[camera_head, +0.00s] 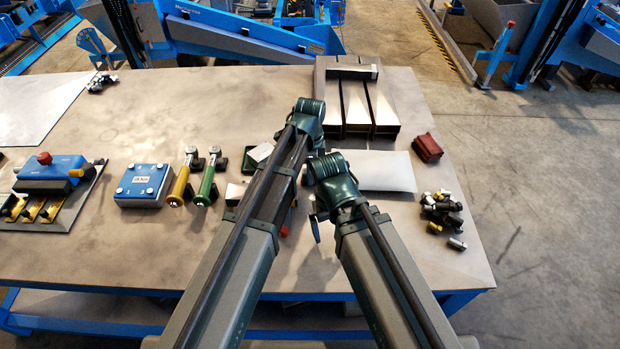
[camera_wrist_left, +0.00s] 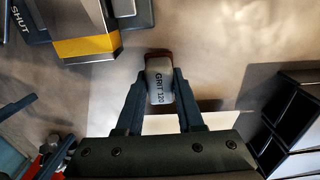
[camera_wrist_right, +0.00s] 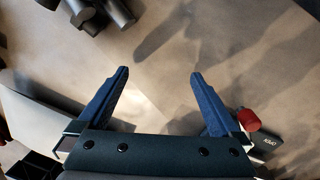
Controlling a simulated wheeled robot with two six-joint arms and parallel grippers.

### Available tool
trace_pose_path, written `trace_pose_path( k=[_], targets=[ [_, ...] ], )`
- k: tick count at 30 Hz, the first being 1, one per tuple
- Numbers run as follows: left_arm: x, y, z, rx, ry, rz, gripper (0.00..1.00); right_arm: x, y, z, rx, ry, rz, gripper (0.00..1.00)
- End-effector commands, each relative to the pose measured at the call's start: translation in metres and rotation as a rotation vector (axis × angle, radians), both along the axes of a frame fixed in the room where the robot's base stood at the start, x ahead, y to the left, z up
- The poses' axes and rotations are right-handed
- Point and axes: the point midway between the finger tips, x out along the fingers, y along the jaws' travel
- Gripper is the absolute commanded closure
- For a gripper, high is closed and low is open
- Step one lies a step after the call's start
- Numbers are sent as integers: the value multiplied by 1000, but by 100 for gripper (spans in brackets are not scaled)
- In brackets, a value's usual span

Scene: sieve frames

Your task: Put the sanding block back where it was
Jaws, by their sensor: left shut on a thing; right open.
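The sanding block (camera_wrist_left: 159,90) is grey, marked "GRIT 120", with a brown edge at its far end. It shows in the left wrist view between the two fingers of my left gripper (camera_wrist_left: 158,80), which is shut on it. A pale tabletop and part of a white sheet (camera_wrist_left: 157,124) lie below it; the height of the block above them is unclear. In the head view my left arm hides the block and the left fingertips. My right gripper (camera_wrist_right: 157,76) is open and empty above the table in the right wrist view.
A white pad (camera_head: 372,171), a dark red block (camera_head: 427,148) and several small dark cylinders (camera_head: 441,208) are at the right. A blue box (camera_head: 143,184) and yellow and green handled tools (camera_head: 206,181) are left. The front left table is clear.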

Motion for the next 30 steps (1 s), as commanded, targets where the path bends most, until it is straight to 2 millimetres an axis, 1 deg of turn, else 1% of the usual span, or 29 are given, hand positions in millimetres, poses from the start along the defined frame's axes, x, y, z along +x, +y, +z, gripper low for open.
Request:
trace_pose_path(
  k=[1, 7, 12, 13, 17, 18, 26, 30],
  targets=[
    [0, 0, -4, 0, 0, 0, 100, 0, 0, -4, 0, 0, 0, 0],
    [0, 0, -1, 0, 0, 0, 100, 0, 0, -1, 0, 0, 0, 0],
    [0, 0, -6, 0, 0, 0, 100, 0, 0, -6, 0, 0, 0, 0],
    [0, 0, -4, 0, 0, 0, 58, 0, 0, -5, 0, 0, 0, 0],
    [0, 0, -4, 0, 0, 0, 35, 0, 0, -4, 0, 0, 0, 0],
    [0, 0, -4, 0, 0, 0, 34, 0, 0, -4, 0, 0, 0, 0],
    [0, 0, -4, 0, 0, 0, 34, 0, 0, -4, 0, 0, 0, 0],
    [0, 0, 0, 0, 0, 0, 34, 0, 0, 0, 0, 0, 0, 0]
  ],
)
